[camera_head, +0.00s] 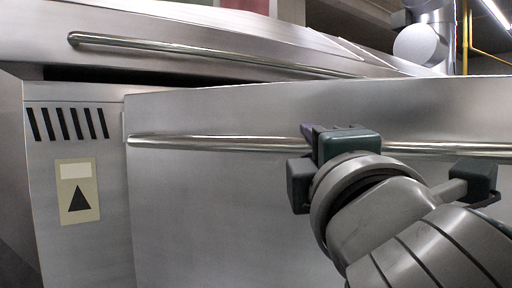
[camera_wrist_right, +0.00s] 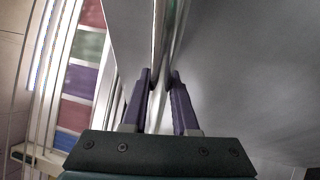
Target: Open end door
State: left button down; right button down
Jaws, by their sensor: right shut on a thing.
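The end door (camera_head: 220,210) is a broad brushed-steel panel that fills the lower middle and right of the head view. A round metal bar handle (camera_head: 220,144) runs across its upper part. My right gripper (camera_head: 313,138) is at the middle of this bar, shut on it. In the right wrist view the two purple fingers (camera_wrist_right: 160,80) close on either side of the bar (camera_wrist_right: 160,35). In the head view my wrist hides part of the bar and door. My left gripper is not in view.
A second bar (camera_head: 200,48) runs along the sloping steel cover (camera_head: 250,30) above the door. A dark gap shows under the cover at left. A side panel with vent slots (camera_head: 67,123) and an arrow label (camera_head: 77,192) stands left of the door.

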jog(key=shift+s+a, duration=0.15)
jog(key=c, duration=0.7)
grip_release()
